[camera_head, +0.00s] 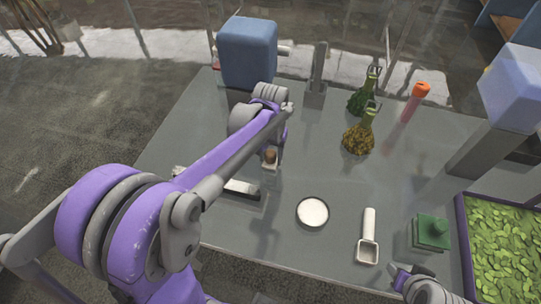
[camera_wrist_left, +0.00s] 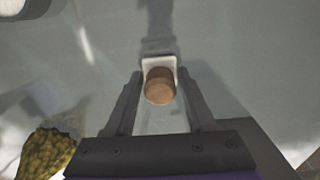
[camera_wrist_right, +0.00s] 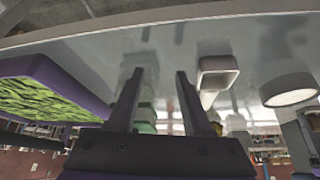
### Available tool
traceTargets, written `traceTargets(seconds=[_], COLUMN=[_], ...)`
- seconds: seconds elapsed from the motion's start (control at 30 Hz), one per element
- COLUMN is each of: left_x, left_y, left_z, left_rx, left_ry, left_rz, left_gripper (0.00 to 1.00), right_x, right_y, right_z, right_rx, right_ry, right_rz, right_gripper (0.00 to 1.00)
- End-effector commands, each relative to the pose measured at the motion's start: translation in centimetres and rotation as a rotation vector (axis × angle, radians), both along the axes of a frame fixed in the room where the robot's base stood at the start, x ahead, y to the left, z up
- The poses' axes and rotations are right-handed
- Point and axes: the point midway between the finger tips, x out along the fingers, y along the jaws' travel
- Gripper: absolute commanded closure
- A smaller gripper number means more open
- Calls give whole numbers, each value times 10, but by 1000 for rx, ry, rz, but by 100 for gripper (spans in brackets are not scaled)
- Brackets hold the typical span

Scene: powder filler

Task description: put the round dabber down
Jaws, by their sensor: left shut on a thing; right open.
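The round dabber (camera_head: 270,155) has a brown cork-like round end; in the left wrist view its brown end (camera_wrist_left: 160,88) shows with a white squarish piece (camera_wrist_left: 158,62) behind it. My left gripper (camera_head: 271,161) is shut on it, and its two fingers (camera_wrist_left: 157,90) stand on either side. It is over the left middle of the grey table (camera_head: 330,165); I cannot tell whether it touches the top. My right gripper (camera_head: 404,276) is at the front right edge, open and empty in the right wrist view (camera_wrist_right: 159,76).
A round dish of white powder (camera_head: 312,212), a white scoop (camera_head: 368,238) and a green block (camera_head: 431,233) are near the front. A leaf-filled tray (camera_head: 466,246) is at right. The table centre is clear.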

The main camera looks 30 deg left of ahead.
Motion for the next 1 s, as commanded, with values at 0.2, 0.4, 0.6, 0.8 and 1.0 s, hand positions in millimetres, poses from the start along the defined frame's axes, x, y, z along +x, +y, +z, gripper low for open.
traceTargets(seconds=[0.2, 0.4, 0.6, 0.8, 1.0], left_x=[0, 0, 0, 0, 0], left_y=[0, 0, 0, 0, 0], left_z=[-3, -3, 1, 30, 74], left_rx=[0, 0, 0, 0, 0], left_ry=[0, 0, -1, -1, -1], left_rz=[0, 0, 0, 0, 0], left_gripper=[25, 15, 15, 15, 15], right_x=[-1, -1, 0, 2, 4], right_y=[0, 0, 0, 0, 0], right_z=[-3, -3, 1, 4, 9], right_rx=[0, 0, 0, 0, 0], right_ry=[2, 2, -1, -3, -7], right_rz=[0, 0, 0, 0, 0], right_gripper=[50, 50, 50, 50, 50])
